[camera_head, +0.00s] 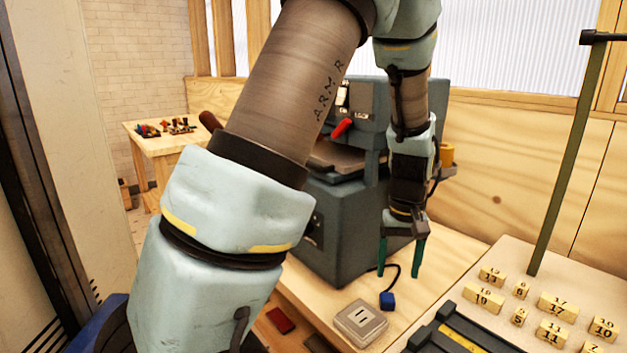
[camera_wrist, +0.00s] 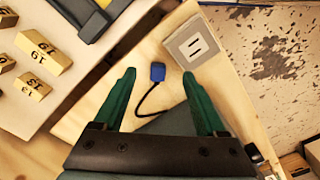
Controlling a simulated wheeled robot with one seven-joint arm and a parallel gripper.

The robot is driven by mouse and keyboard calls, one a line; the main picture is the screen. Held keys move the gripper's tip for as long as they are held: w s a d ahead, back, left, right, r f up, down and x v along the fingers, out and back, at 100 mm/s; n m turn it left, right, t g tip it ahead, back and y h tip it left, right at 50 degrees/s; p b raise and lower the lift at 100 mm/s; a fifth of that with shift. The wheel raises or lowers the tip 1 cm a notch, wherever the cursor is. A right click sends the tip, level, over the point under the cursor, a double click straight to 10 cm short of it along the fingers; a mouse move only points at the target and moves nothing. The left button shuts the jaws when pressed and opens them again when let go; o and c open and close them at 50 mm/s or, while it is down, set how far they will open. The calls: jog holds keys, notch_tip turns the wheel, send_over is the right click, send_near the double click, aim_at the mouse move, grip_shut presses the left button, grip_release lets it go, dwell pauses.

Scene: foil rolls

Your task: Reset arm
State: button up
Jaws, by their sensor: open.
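My gripper (camera_head: 402,258) has green fingers and hangs pointing down above the wooden bench, in front of the grey machine (camera_head: 338,225). In the wrist view my gripper (camera_wrist: 163,92) is open, with nothing held between its fingers. My arm crosses the middle of the head view and hides part of the machine. A blue block (camera_head: 387,300) on a dark cable lies on the bench below the gripper. The blue block (camera_wrist: 157,72) appears between and beyond the fingertips in the wrist view.
A light square plate with slots (camera_head: 360,322) lies on the bench near the blue block. At right, a pale board (camera_head: 490,270) carries several numbered wooden blocks, a black-and-yellow device (camera_head: 460,335) and a tall green post (camera_head: 565,165). A small table (camera_head: 165,146) stands at the back left.

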jog(key=s+a+r, duration=0.1)
jog(key=a+r, duration=0.1)
jog(key=a, duration=1)
jog(key=s+a+r+t, duration=0.1)
jog(key=s+a+r, duration=0.1)
jog(key=a, duration=1.1)
jog(key=shift+s+r+t, duration=0.25)
jog(key=shift+r+t, duration=0.05)
jog(key=shift+r, duration=0.25)
